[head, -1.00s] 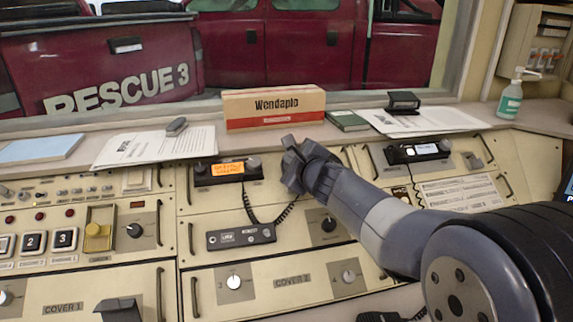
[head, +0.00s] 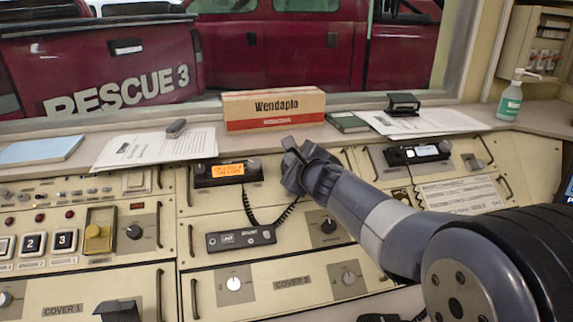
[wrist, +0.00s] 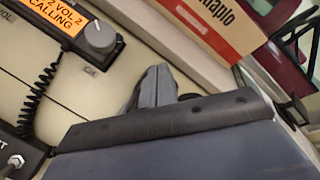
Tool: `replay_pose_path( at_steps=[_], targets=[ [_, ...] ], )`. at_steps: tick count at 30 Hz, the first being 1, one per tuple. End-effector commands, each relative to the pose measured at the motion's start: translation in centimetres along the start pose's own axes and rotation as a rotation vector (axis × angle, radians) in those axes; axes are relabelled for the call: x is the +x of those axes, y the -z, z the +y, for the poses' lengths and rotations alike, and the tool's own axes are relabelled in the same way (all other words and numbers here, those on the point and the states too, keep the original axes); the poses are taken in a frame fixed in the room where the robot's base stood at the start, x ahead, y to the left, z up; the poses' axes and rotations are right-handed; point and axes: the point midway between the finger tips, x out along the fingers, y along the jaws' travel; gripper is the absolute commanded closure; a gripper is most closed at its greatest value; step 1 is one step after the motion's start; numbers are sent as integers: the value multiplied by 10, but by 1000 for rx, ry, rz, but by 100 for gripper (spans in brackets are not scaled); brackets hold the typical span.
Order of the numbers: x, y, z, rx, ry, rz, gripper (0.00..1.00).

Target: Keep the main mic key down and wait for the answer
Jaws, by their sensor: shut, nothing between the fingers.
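My gripper (head: 291,160) is right of the radio, over the bare panel, apart from the black box. Its fingers (wrist: 154,86) are shut and empty; they touch no key that I can see.
A Wendaplo box (head: 274,107), papers (head: 155,147) and a green book (head: 347,121) lie on the ledge behind. A second radio (head: 417,153) sits to the right.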

Motion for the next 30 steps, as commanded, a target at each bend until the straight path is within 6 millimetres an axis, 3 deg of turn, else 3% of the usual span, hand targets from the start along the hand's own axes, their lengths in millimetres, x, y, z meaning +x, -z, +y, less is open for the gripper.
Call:
replay_pose_path(
  at_steps=[30],
  targets=[
    [6, 5, 5, -1, 0, 0, 100]
  ],
)
